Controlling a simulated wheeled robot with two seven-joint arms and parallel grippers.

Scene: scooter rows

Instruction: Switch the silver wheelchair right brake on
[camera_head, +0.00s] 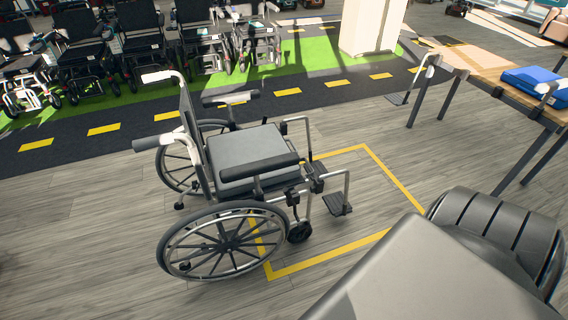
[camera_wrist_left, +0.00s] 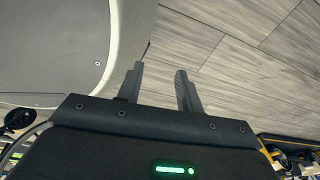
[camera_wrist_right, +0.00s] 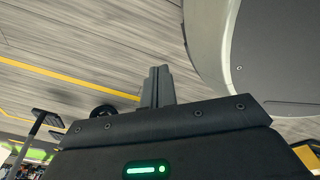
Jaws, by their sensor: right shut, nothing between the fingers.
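The silver wheelchair (camera_head: 250,155) stands upright on the floor in the head view, its footrests pointing right and its push handles to the left. Its near rear wheel (camera_head: 228,240) is on its right side. The right brake is too small to make out surely near the top of that wheel. My left gripper (camera_wrist_left: 160,90) is open and empty above bare floor. My right gripper (camera_wrist_right: 158,88) is shut and empty. In the right wrist view, a footplate (camera_wrist_right: 48,118) and a small dark wheel (camera_wrist_right: 103,110) lie beyond it, left of the fingers. Neither gripper shows in the head view.
A yellow floor outline (camera_head: 385,170) runs around the wheelchair's front. A wooden table (camera_head: 480,65) with a blue item (camera_head: 532,78) stands at the upper right. Several black wheelchairs (camera_head: 140,40) line the green strip at the back. Grey floor lies open left of the wheelchair.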

